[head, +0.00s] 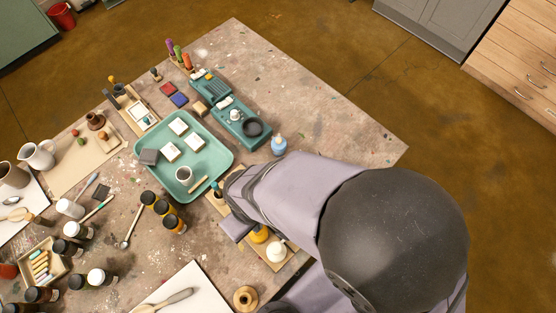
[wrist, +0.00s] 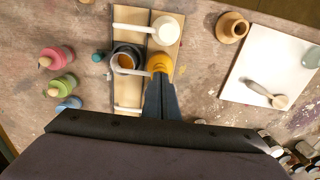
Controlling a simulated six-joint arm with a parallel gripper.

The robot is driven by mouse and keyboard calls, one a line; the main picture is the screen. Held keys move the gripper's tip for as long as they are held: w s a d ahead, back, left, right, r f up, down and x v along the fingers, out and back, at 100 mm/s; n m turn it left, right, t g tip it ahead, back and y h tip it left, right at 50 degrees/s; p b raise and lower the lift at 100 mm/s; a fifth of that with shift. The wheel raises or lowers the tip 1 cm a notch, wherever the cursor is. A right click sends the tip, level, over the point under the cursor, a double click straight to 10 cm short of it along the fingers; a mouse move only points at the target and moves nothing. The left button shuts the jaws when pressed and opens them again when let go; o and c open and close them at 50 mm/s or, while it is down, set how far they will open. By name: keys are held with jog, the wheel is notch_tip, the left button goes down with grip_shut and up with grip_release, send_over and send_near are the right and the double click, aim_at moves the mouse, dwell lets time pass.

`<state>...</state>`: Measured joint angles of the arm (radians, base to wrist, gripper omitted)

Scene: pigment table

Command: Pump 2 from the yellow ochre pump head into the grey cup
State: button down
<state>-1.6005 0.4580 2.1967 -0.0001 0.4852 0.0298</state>
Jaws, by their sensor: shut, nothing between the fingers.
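In the wrist view the yellow ochre pump head (wrist: 159,62) stands on a pale wooden board (wrist: 122,93). My gripper (wrist: 160,82) is shut and empty, its tips at the near edge of the yellow head; I cannot tell whether they touch. A dark grey cup (wrist: 127,50) stands left of the yellow head, with ochre colour inside and a pale curved part over it. In the head view the yellow head (head: 259,235) shows beside my arm, which hides the cup and my fingertips.
A white pump head (wrist: 164,30) stands beyond the yellow one, its spout pointing left. Another pale spout (wrist: 127,109) shows near my gripper. Pink (wrist: 57,58) and green (wrist: 62,86) bottles stand left. A white sheet with a spoon (wrist: 268,75) lies right. A green tray (head: 225,158) lies farther off.

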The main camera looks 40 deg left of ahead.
jog(key=shift+d, duration=0.1)
jog(key=shift+r+p, duration=1.2)
jog(key=shift+r, duration=0.05)
jog(key=shift+r, duration=0.1)
notch_tip(320, 180, up, 6)
jog(key=p, duration=0.5)
dwell(0.4)
